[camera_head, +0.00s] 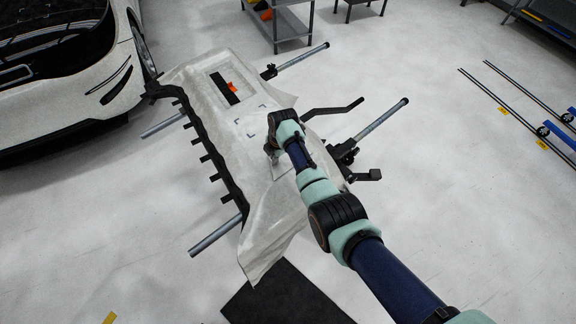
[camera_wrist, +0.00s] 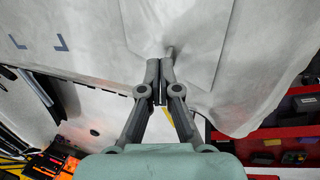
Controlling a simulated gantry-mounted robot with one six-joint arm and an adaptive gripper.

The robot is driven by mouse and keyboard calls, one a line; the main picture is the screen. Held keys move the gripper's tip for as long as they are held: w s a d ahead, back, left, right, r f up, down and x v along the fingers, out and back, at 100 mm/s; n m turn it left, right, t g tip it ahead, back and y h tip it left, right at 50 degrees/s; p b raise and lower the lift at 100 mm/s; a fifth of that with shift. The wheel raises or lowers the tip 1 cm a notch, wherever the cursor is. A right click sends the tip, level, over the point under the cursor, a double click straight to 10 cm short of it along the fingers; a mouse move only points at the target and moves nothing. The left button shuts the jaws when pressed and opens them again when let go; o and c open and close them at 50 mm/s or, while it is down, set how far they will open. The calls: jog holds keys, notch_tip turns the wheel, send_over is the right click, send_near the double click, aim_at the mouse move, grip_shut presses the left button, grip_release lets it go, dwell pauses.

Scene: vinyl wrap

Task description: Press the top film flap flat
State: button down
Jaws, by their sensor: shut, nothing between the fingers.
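A pale, wrinkled film (camera_head: 230,150) lies draped over a panel on a stand in the head view, with its near end hanging down in a point. The film also fills the upper part of the wrist view (camera_wrist: 90,40). My gripper (camera_head: 272,152) is over the film's right-hand part, mostly hidden by my wrist in the head view. In the wrist view my gripper (camera_wrist: 160,72) has its fingers together and empty, with the tips at the film; a small crease shows beside them. I cannot tell how firmly they touch. Which edge is the top flap is not clear.
A dark strip with an orange piece (camera_head: 231,87) lies on the film's far part. Stand bars (camera_head: 381,118) stick out at the right. A white car (camera_head: 70,75) stands at the left. A black mat (camera_head: 285,297) lies on the floor nearby. Open floor surrounds the stand.

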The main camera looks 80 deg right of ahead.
jog(key=shift+s+a, duration=0.1)
dwell(0.3)
jog(key=shift+s+a+p, duration=0.1)
jog(key=shift+p, duration=0.45)
jog(key=shift+s+a+p, duration=0.25)
jog(key=shift+s+p, duration=0.05)
jog(key=shift+p, duration=0.15)
jog(key=shift+s+a+f, duration=0.1)
jog(key=shift+f, duration=0.1)
jog(key=w+d+p+v, duration=0.2)
jog(key=p+v, duration=0.4)
jog(key=v, duration=0.7)
jog(key=shift+r, duration=0.65)
jog(key=shift+w, duration=0.15)
